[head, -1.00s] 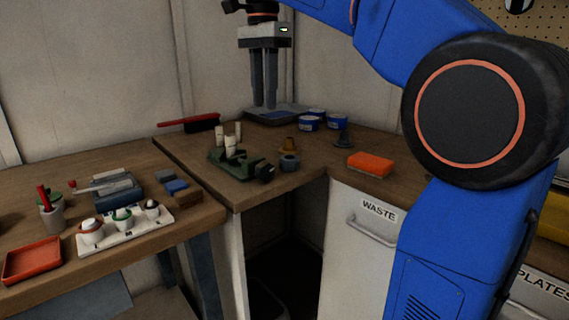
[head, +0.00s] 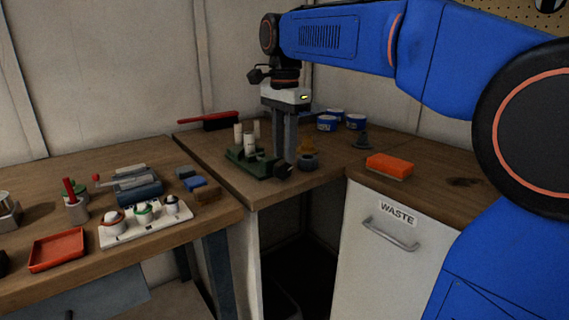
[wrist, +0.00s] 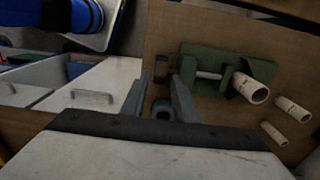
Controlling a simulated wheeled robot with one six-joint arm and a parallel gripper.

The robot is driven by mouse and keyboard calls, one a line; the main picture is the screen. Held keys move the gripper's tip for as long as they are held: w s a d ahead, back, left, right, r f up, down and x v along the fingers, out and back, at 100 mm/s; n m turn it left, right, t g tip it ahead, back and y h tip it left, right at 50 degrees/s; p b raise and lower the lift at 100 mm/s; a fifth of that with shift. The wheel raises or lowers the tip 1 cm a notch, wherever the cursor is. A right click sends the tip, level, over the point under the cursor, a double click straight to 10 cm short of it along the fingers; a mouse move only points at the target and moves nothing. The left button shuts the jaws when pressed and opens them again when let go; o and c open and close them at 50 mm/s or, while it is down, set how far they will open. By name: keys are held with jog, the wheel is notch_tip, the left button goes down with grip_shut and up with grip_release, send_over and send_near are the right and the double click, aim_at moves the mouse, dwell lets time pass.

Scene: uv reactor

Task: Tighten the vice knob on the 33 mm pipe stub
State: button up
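A green vice (head: 252,166) sits on the wooden bench with its black knob (head: 283,169) at its right end. The vice also shows in the wrist view (wrist: 206,62), with its dark knob (wrist: 161,70) at the left end. A cream pipe stub (wrist: 250,88) stands at the vice; two slimmer stubs (wrist: 292,109) (wrist: 273,133) stand beside it. My gripper (head: 285,154) points down just above the knob. In the wrist view its two fingers (wrist: 159,86) are apart, with the knob a little beyond the tips. I see no contact.
The bench's front edge is close to the vice.

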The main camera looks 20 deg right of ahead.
aim_at(283, 170)
jog(key=shift+f, duration=2.1)
grip_shut()
jog(key=shift+d, duration=0.1)
jog(key=y, duration=0.2)
jog(key=g+y, duration=0.1)
jog(key=y, duration=0.1)
jog(key=shift+w+d+f, duration=0.15)
jog(key=shift+d, duration=0.2)
jog(key=shift+d+f+g+y, duration=0.15)
jog(key=shift+g+y, duration=0.35)
jog(key=shift+y, duration=0.75)
jog(key=shift+f+g+y, duration=0.2)
jog(key=shift+g+y, duration=0.3)
jog(key=shift+y, duration=0.75)
